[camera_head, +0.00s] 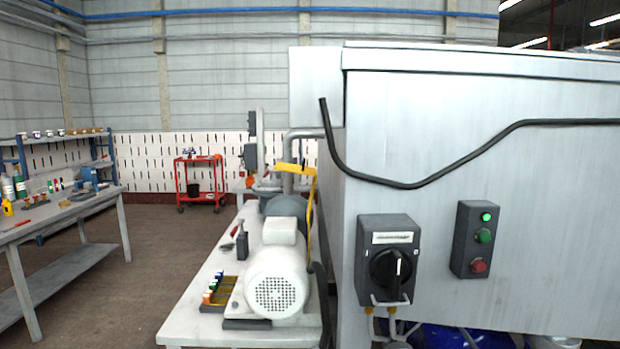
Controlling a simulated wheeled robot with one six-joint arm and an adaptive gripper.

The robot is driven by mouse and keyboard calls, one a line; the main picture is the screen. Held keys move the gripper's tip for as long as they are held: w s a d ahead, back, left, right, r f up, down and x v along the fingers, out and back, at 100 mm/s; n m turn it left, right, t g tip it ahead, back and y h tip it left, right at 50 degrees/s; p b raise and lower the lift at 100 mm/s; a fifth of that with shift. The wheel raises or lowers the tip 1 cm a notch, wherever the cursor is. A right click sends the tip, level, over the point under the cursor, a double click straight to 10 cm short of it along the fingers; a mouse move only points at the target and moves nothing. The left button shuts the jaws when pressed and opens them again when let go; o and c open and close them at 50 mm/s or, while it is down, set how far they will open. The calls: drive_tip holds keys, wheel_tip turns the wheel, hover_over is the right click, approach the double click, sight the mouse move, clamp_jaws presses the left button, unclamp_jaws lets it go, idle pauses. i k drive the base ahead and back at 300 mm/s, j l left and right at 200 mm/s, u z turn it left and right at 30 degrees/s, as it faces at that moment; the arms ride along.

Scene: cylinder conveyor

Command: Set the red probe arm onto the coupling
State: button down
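A white motor (278,277) with a round vented end cover stands on a white table (195,315). Behind it is a grey-blue rounded housing (286,208); the coupling cannot be made out separately. A small dark upright device (242,244) stands on the table left of the motor, with a thin reddish-dark piece at its top. I cannot tell whether this is the red probe arm. My gripper is not in view.
A large grey cabinet (440,110) with a rotary switch box (388,260) and button box (474,240) fills the right side. A workbench (70,212) stands left, a red cart (201,182) behind. Open floor (150,245) lies between bench and motor table.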

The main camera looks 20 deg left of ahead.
sight(240, 220)
drive_tip(key=l+u, duration=0.2)
drive_tip(key=u, duration=0.2)
drive_tip(key=k+l+u, duration=0.1)
drive_tip(key=u, duration=0.25)
drive_tip(key=k+l+u, duration=0.1)
drive_tip(key=l+u, duration=0.15)
drive_tip(key=u, duration=0.15)
drive_tip(key=i+j, duration=0.25)
drive_tip(key=i+j+z, duration=0.15)
drive_tip(key=j, duration=0.3)
drive_tip(key=i+j, duration=0.3)
drive_tip(key=i+j+z, duration=0.15)
drive_tip(key=j, duration=0.3)
drive_tip(key=i+j, duration=0.3)
drive_tip(key=i+j+z, duration=0.15)
drive_tip(key=j, duration=0.35)
drive_tip(key=i+j, duration=0.3)
drive_tip(key=i, duration=0.2)
drive_tip(key=j, duration=0.2)
drive_tip(key=k+z, duration=0.05)
